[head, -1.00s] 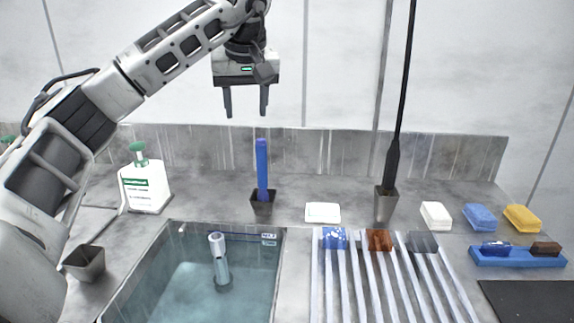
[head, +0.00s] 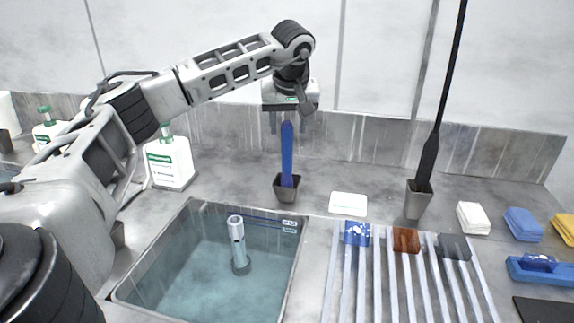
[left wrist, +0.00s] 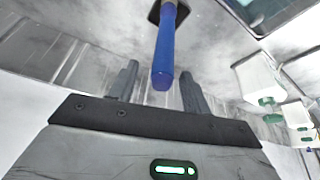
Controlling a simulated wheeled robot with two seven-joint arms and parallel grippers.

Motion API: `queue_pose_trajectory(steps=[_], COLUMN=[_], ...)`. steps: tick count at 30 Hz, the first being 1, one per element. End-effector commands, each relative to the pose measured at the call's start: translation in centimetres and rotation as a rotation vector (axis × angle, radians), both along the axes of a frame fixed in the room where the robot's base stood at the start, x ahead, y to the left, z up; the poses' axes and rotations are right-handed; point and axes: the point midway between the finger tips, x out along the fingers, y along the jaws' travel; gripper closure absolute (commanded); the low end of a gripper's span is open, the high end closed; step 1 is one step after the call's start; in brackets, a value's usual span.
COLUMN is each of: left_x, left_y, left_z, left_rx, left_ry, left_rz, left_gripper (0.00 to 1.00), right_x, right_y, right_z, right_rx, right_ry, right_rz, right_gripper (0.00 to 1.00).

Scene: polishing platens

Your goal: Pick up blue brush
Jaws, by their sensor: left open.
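The blue brush (head: 287,150) stands upright with its handle up in a small dark grey holder (head: 286,188) behind the basin. My left gripper (head: 289,125) points down at the top of the handle and is open. In the left wrist view, the blue handle (left wrist: 164,55) shows between the two open fingers of the left gripper (left wrist: 160,85), with its tip near them and no clear contact. The brush's lower end is hidden in the holder. My right gripper is not in view.
A water-filled basin (head: 190,285) lies in front of the holder. A tall black-handled tool (head: 430,155) rises farther right. The back wall is close behind.

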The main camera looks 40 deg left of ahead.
Motion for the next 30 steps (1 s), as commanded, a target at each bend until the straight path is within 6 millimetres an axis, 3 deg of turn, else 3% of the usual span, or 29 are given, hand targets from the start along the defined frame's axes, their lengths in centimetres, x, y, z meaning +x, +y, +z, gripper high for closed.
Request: queue_pose_trajectory(steps=[7, 16, 17, 22, 30], left_x=[0.4, 0.6, 0.6, 0.6, 0.6], left_y=[0.9, 1.1, 1.1, 1.1, 1.1], left_z=[-3.5, -4.1, -4.1, -4.1, -3.9], left_rx=[0.000, 0.000, -0.001, -0.001, 0.000], left_ry=[0.003, 0.000, 0.001, 0.001, 0.000], left_rz=[0.001, 0.000, 0.000, 0.000, 0.000], left_gripper=[0.52, 0.52, 0.55, 1.00, 1.00], right_x=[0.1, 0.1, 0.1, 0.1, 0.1], right_y=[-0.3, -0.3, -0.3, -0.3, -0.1], right_z=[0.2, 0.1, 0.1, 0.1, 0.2], right_rx=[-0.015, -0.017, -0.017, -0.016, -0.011], right_ry=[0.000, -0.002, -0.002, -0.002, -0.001], right_rz=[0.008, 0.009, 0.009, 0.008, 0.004], right_gripper=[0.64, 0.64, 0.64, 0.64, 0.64])
